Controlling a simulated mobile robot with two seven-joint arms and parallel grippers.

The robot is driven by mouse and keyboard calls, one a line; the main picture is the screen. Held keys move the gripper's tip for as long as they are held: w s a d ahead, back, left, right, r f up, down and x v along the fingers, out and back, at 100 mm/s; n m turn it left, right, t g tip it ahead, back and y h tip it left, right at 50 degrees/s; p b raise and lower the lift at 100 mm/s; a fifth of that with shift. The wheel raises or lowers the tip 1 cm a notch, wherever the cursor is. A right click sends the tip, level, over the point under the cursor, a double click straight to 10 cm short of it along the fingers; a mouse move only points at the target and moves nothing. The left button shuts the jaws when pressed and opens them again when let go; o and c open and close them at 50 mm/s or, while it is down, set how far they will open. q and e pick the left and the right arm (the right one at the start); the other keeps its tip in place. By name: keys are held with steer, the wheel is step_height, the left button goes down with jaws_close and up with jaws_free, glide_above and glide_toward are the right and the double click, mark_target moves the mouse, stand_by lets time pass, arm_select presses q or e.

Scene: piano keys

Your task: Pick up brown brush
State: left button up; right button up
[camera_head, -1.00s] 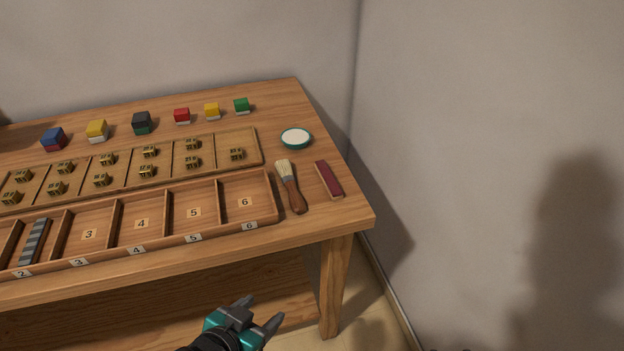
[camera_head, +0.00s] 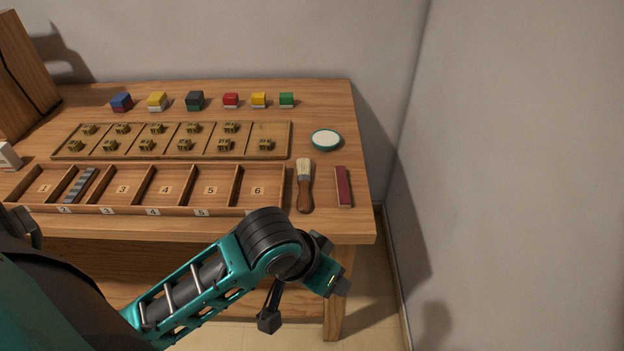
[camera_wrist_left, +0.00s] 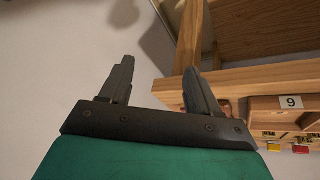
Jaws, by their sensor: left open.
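The brown brush (camera_head: 304,196) lies on the table's right part, with pale bristles towards the back and its brown handle towards the front edge. My left gripper (camera_head: 305,303) is in front of the table's front edge, nearer the camera than the brush and apart from it. In the left wrist view, its two fingers (camera_wrist_left: 157,66) are spread with nothing between them. I cannot clearly make out the brush in that view.
A dark red block (camera_head: 343,187) lies just right of the brush. A numbered wooden tray (camera_head: 170,210) is close on its left. A round white-topped dish (camera_head: 326,140) sits behind. The table (camera_head: 330,222) has its right edge near the wall.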

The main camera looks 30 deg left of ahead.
arm_select(q)
steer(key=w+a+r+n+y, duration=0.2)
steer(key=w+a+r+n, duration=0.15)
steer(key=w, duration=0.35)
steer(key=n+g+y, duration=0.1)
steer(key=n+y, duration=0.1)
steer(key=n, duration=0.3)
glide_toward(303, 195)
steer(key=b+x, duration=0.1)
steer(key=x, duration=0.2)
steer(key=shift+s+a+m, duration=0.1)
steer(key=shift+m, duration=0.15)
steer(key=shift+y, duration=0.3)
steer(key=x, duration=0.2)
steer(key=b+x, duration=0.1)
steer(key=x, duration=0.2)
steer(key=shift+w+d+f, duration=0.25)
steer(key=shift+d+f, duration=0.05)
arm_select(e)
steer(key=shift+a+f, duration=0.2)
steer(key=shift+f, duration=0.95)
arm_select(q)
steer(key=shift+c, duration=0.4)
jaws_close()
